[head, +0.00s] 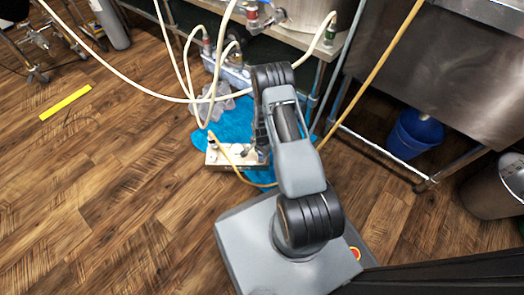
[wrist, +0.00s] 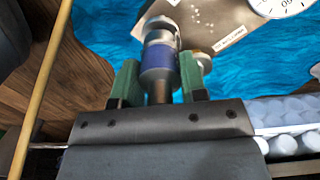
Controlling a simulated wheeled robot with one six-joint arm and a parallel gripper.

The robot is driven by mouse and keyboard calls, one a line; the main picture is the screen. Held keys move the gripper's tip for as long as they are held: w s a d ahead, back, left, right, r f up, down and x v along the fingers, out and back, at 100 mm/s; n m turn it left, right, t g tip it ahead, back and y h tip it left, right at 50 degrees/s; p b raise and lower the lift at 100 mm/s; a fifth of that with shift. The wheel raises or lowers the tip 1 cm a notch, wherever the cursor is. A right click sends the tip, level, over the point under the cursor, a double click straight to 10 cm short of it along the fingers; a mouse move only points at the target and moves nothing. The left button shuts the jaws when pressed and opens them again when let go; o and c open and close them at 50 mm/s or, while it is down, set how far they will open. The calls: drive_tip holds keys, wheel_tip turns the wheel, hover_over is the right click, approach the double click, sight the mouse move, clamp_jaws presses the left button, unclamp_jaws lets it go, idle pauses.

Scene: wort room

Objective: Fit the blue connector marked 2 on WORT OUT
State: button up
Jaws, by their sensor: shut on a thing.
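In the wrist view, my gripper (wrist: 158,72) is shut on a silver connector with a blue band (wrist: 157,56), held between its two green pads. No number shows on the connector from this side. Its silver far end overlaps the edge of a metal plate (wrist: 207,18) with a small white label (wrist: 231,40); the label's print is too small to read. I cannot tell whether the connector touches a fitting there. A second round metal part shows just right of the connector, partly hidden. In the head view my arm hides most of the gripper and the connector.
A blue sheet (head: 238,116) lies on the wooden floor under a low box (head: 212,159). Pale hoses loop above it. A dial gauge (wrist: 279,5) stands at the wrist view's upper right. A yellow pole (head: 372,75) slants beside my arm.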

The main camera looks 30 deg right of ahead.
drive_tip(key=shift+f+b, duration=0.35)
drive_tip(key=shift+f, duration=0.1)
drive_tip(key=o, duration=1.1)
drive_tip(key=shift+r, duration=0.1)
wheel_tip(320, 180, up, 14)
drive_tip(key=p, duration=0.6)
drive_tip(key=s+a+r+n+t+p, duration=0.1)
drive_tip(key=a+r+n+p, duration=0.2)
drive_tip(key=r+p, duration=1.25)
drive_tip(key=s+a+r+n+t+p, duration=0.1)
drive_tip(key=a+r+n+p, duration=0.2)
drive_tip(key=r, duration=2.4)
drive_tip(key=s+a+r+n+p, duration=0.1)
drive_tip(key=s+r+p, duration=0.3)
drive_tip(key=r, duration=0.5)
drive_tip(key=s+a+r+n+t+p, duration=0.1)
drive_tip(key=s+r+n+p, duration=0.2)
drive_tip(key=r, duration=0.7)
drive_tip(key=s+a+r+n+p, duration=0.1)
drive_tip(key=s+r+n+p, duration=0.2)
drive_tip(key=s+r+p, duration=0.4)
wheel_tip(320, 180, up, 4)
drive_tip(key=p, duration=0.3)
drive_tip(key=shift+a+f+t+p, duration=0.25)
drive_tip(key=shift+a+t+p, duration=0.05)
drive_tip(key=shift+p, duration=0.05)
